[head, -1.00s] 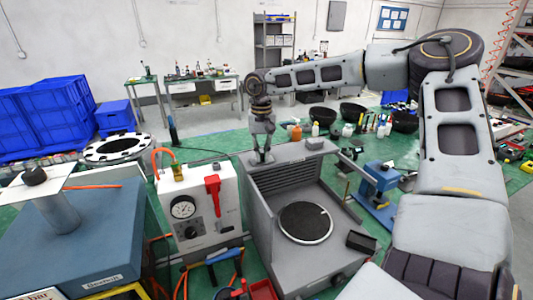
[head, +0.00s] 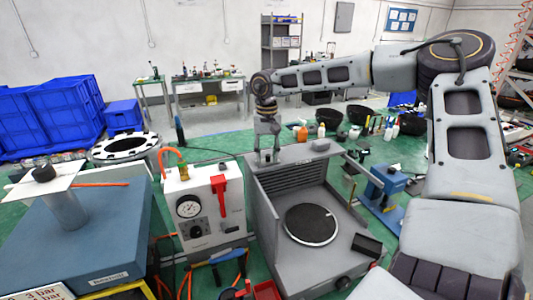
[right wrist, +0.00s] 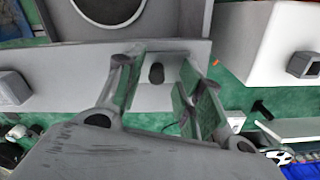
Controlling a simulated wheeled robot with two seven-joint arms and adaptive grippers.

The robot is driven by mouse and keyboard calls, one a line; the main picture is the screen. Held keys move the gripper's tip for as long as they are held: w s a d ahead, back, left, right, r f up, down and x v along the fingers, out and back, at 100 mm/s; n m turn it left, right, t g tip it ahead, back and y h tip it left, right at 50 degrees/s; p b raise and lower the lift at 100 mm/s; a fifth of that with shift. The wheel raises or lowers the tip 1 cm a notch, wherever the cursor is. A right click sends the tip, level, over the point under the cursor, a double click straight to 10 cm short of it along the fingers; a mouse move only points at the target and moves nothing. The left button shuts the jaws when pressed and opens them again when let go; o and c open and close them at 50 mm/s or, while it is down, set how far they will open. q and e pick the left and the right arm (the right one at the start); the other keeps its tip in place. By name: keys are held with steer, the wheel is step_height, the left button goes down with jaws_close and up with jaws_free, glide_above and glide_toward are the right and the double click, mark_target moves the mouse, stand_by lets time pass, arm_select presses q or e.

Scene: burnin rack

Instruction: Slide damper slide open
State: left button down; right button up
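A grey open-fronted hood (head: 262,215) with a louvred back stands in the middle of the head view. A flat grey strip (right wrist: 60,75) along its back top edge crosses the right wrist view. A small dark knob (right wrist: 156,73), which may belong to the damper slide, stands on this strip. My right gripper (head: 267,158) is over the left part of the hood's top edge. In the right wrist view its two fingers (right wrist: 160,88) are apart, one on each side of the knob, with gaps visible. My left gripper is not in view.
A white gauge box (head: 200,205) with a red lever stands close left of the hood; it also shows in the wrist view (right wrist: 260,50). A rounded grey piece (head: 320,145) sits on the hood's top right. A blue press (head: 385,180) stands at right.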

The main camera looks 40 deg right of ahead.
step_height(320, 180, up, 12)
steer(key=shift+a, duration=0.15)
stand_by(0.6)
steer(key=shift+f, duration=0.15)
stand_by(0.5)
